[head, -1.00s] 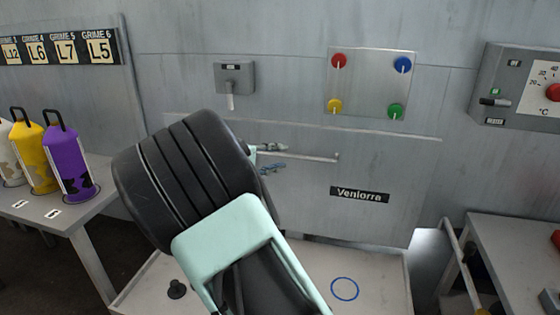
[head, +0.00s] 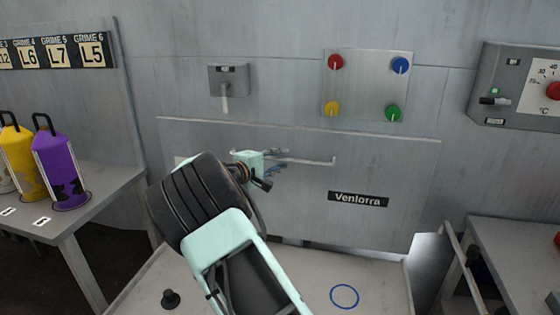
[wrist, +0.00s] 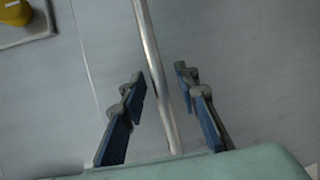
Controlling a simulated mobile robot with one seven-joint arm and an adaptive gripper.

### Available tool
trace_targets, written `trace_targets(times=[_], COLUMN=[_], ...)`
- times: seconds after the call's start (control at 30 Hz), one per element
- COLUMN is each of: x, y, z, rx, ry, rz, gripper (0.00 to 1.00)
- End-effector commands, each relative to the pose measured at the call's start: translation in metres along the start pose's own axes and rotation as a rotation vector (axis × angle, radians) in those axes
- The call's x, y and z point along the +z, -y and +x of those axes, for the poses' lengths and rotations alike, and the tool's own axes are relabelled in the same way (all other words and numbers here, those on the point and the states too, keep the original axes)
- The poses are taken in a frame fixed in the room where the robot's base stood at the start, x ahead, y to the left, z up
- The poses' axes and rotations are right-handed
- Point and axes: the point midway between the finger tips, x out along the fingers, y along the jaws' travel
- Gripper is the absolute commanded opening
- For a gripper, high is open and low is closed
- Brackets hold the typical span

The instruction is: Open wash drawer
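The wash drawer front (head: 300,215) is a grey panel with a "Venlorra" label (head: 358,199). It sits flush in the grey wall. Its horizontal bar handle (head: 318,161) is partly hidden by my gripper (head: 275,166) in the head view. In the wrist view the metal handle bar (wrist: 153,60) runs between the two fingers of my gripper (wrist: 160,86). The fingers are spread, with a gap on each side of the bar. I cannot tell how deep the bar sits between them.
A panel with red, blue, yellow and green knobs (head: 367,85) is above the drawer. A switch box (head: 228,80) is to its left, a temperature control (head: 520,85) to its right. A white tray (head: 385,275) lies below. Purple (head: 62,170) and yellow bottles stand on the left table.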

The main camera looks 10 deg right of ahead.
Motion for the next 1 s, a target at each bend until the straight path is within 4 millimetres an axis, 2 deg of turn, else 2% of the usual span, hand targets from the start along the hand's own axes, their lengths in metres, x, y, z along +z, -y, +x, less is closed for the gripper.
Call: trace_targets(times=[0.3,0.6,1.0], x=[-0.0004,-0.0002,0.0003], y=[0.0000,0.0000,0.0006], z=[0.0031,0.0029,0.0019], rx=[0.000,0.000,0.000], ry=[-0.001,0.000,0.000], rz=[0.000,0.000,0.000], gripper=[0.29,0.00,0.00])
